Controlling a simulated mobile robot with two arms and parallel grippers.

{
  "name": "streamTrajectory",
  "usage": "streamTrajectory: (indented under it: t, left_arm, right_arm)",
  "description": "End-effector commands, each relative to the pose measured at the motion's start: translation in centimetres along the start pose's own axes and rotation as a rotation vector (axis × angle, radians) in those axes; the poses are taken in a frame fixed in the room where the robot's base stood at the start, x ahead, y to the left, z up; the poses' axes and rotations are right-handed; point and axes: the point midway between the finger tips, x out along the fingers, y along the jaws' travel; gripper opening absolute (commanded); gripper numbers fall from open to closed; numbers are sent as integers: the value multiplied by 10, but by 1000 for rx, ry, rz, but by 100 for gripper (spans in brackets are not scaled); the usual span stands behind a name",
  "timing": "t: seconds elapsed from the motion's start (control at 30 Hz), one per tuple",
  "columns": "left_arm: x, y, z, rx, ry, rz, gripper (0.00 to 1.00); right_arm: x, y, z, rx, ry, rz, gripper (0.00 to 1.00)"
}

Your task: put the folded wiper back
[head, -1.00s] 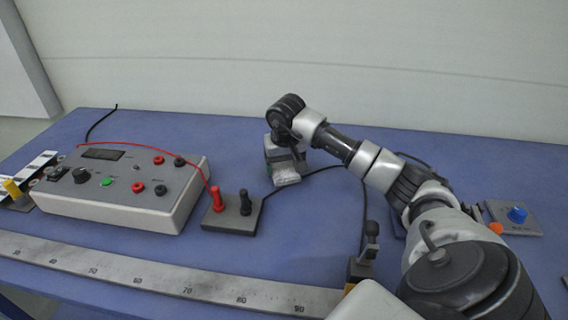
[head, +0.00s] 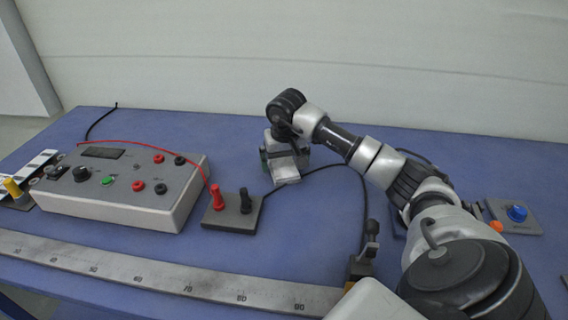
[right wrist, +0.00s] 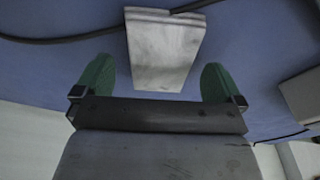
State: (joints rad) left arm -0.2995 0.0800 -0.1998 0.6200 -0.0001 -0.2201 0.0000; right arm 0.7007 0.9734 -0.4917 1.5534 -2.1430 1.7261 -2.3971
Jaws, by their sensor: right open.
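The folded wiper (head: 287,173) is a pale grey-white pad lying on the blue bench top, right of the small terminal block. In the right wrist view the wiper (right wrist: 165,55) lies just beyond and partly between the green fingertips, with a gap on each side. My right gripper (head: 284,156) points down at the wiper's far end, and its fingers are open. In the right wrist view my right gripper (right wrist: 157,82) holds nothing. The wiper's far end is hidden by the gripper in the head view. My left gripper is not in view.
A grey control box (head: 120,190) and a terminal block (head: 232,212) with red and black plugs stand to the left. A black cable runs beside the wiper. A steel ruler (head: 170,278) lies along the front. A blue knob (head: 517,213) is at right.

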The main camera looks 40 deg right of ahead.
Motion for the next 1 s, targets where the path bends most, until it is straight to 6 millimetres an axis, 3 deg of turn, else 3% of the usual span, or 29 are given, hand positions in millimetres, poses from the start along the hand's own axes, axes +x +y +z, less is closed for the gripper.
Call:
streamTrajectory:
  t: [0.3, 0.5, 0.7, 1.0]
  left_arm:
    - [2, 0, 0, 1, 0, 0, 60]
    - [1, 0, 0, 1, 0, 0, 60]
    - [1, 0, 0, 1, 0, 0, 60]
    - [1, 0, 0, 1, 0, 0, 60]
  right_arm:
    - [-69, 0, -1, 1, 5, 0, 99]
    - [-99, 0, 0, 1, 2, 0, 99]
    - [-109, 0, 0, 1, -1, 1, 99]
    - [-109, 0, 0, 1, -1, 1, 99]
